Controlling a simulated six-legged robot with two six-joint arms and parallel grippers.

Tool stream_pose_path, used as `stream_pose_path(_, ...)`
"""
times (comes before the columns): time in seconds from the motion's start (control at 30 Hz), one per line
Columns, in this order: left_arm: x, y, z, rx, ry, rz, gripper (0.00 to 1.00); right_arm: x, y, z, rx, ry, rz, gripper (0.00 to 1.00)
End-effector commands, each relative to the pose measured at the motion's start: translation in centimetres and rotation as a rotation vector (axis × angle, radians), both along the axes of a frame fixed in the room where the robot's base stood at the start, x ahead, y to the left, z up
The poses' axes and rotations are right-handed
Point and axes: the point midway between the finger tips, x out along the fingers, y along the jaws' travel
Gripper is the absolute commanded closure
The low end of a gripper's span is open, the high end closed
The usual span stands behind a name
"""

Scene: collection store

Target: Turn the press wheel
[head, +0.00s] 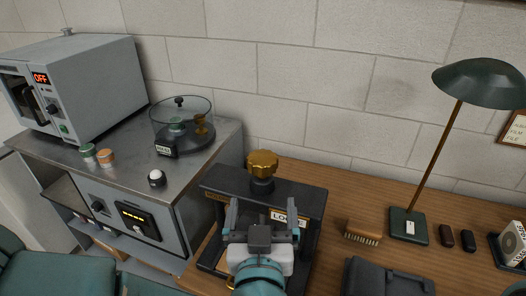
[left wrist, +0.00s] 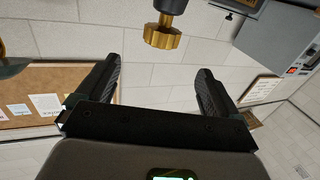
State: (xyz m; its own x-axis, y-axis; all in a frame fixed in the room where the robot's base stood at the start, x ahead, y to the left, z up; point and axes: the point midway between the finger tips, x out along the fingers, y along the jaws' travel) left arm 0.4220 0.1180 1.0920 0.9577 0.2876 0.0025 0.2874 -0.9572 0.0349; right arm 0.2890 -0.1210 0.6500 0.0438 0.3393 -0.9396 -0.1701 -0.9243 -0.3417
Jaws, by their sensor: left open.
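The press (head: 310,200) is a dark frame on the wooden bench, with a gold lobed wheel (head: 262,164) on top of its short dark screw. A label on its front reads "LO..." and is partly hidden by my gripper. My left gripper (head: 263,203) is open and empty, in front of the press and below the wheel in the head view. In the left wrist view the gold wheel (left wrist: 162,36) shows beyond and between the open fingers (left wrist: 158,72), apart from both. My right gripper is not in view.
A steel cabinet (head: 215,150) on the left carries an oven (head: 85,85), a glass-lidded vessel (head: 182,125) and small jars. Right of the press are a brush (head: 362,233), a dark case (head: 385,278) and a green lamp (head: 478,84). The space above the wheel looks clear.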

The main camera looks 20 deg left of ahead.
Motion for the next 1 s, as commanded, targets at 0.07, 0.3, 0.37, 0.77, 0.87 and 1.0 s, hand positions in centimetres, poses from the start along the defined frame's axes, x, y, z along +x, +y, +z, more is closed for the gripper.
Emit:
stream_pose_path(0.07,1.0,0.6,0.2,0.000,0.002,0.006,0.05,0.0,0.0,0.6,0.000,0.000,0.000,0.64)
stream_pose_path(0.3,6.1,2.4,0.0,-0.002,0.003,0.007,0.05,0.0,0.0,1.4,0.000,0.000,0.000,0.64)
stream_pose_path(0.37,7.5,2.8,0.0,-0.001,0.002,0.007,0.05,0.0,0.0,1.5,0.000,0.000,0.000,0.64)
stream_pose_path(0.77,14.5,4.6,0.1,-0.002,0.000,0.004,0.05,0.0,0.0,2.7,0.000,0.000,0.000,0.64)
stream_pose_path(0.87,15.0,4.7,0.0,-0.002,0.000,0.003,0.05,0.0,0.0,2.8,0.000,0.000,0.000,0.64)
stream_pose_path(1.0,15.2,4.8,0.0,-0.002,0.000,0.003,0.05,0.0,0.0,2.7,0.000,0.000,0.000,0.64)
